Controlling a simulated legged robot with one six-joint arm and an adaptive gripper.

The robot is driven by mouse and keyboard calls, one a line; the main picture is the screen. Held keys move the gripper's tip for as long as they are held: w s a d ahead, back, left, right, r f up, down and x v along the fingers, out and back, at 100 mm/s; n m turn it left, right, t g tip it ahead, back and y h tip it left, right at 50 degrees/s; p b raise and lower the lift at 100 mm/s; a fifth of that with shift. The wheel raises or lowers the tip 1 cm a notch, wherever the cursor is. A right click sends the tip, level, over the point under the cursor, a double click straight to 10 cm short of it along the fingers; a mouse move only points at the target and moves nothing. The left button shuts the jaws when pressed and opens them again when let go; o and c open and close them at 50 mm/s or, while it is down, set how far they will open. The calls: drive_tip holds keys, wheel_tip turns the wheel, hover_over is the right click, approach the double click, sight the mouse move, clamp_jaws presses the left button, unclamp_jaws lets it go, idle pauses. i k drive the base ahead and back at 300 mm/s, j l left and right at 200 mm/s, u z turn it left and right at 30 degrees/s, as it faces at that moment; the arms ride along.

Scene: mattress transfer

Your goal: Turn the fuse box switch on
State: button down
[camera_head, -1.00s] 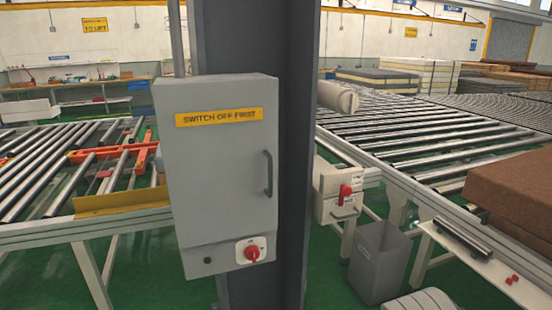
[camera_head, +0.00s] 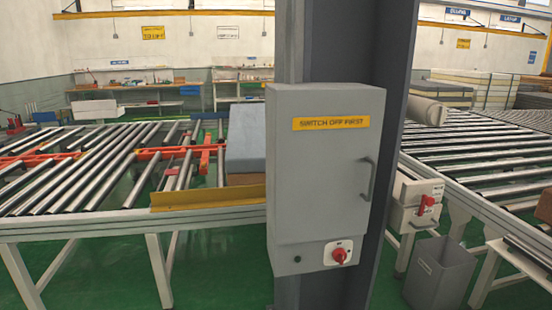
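The grey fuse box (camera_head: 318,180) is fixed to a dark column, right of the middle of the head view. Its door is shut, with a handle on the right and a yellow label (camera_head: 331,123) reading "SWITCH OFF FIRST". The red rotary switch (camera_head: 340,255) sits on a white plate at the box's lower right. Its exact setting is too small to tell. A small dark round spot is at the lower left of the box. My gripper is not in view.
The dark column (camera_head: 392,150) stands behind the box. Roller conveyors lie left (camera_head: 90,165) and right (camera_head: 480,150). A grey bin (camera_head: 440,272) and a smaller box with a red switch (camera_head: 416,205) are at right. Green floor shows at lower left.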

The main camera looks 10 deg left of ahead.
sight(339, 255)
drive_tip(key=k+j, duration=0.1)
drive_tip(key=j, duration=0.45)
drive_tip(key=i, duration=1)
drive_tip(key=l, duration=0.45)
drive_tip(key=k+l, duration=0.25)
drive_tip(key=l, duration=0.15)
drive_tip(key=k+l, duration=0.3)
drive_tip(key=l+u, duration=0.05)
drive_tip(key=l, duration=0.05)
